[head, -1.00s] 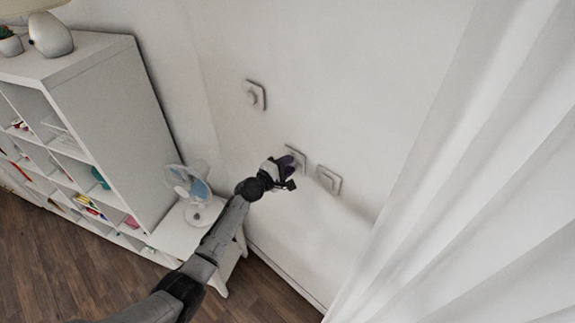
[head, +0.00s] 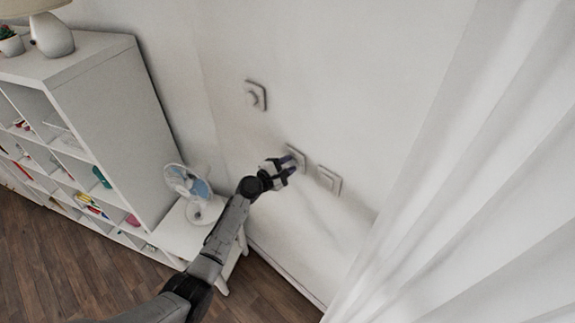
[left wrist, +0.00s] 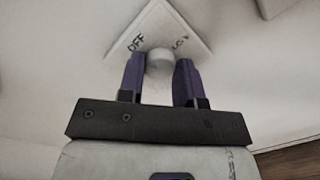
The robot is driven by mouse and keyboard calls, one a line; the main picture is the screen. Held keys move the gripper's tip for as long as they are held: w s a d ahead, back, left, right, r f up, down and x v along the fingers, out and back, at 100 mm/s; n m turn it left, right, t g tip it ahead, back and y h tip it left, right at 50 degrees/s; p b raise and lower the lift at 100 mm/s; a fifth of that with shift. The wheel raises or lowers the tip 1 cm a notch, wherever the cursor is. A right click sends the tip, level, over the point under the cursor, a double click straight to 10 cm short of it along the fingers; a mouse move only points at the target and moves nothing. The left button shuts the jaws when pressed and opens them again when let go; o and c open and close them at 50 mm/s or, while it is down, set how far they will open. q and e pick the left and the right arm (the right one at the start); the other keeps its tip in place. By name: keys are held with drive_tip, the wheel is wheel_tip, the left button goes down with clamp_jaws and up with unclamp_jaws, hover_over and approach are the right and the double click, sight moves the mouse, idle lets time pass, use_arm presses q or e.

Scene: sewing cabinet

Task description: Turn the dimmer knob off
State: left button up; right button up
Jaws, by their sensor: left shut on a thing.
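The dimmer knob (left wrist: 160,61) is a small white round knob on a square white wall plate (left wrist: 172,27). The plate carries dark lettering: "OFF" at the left and what looks like "LOW" at the right. My left gripper (left wrist: 159,73) has its two purple fingers on either side of the knob, shut on it. In the head view my left gripper (head: 284,170) is at the middle wall plate (head: 297,154), which it partly covers; the knob is hidden there. My right gripper is not in view.
Another plate with a round knob (head: 254,95) is up and left on the wall. A flat plate (head: 329,179) is just right of my gripper. A fan (head: 187,183) stands on a low white table beside a white shelf (head: 110,100). A white curtain (head: 480,180) hangs at right.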

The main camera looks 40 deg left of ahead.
use_arm(q)
drive_tip(key=o, duration=0.9)
drive_tip(key=shift+o, duration=0.2)
drive_tip(key=shift+s+a, duration=0.1)
drive_tip(key=shift+s, duration=0.4)
drive_tip(key=s+a, duration=0.1)
drive_tip(key=s, duration=1.1)
drive_tip(key=shift+s+a+r, duration=0.2)
drive_tip(key=shift+s+r, duration=0.1)
drive_tip(key=shift+s, duration=0.05)
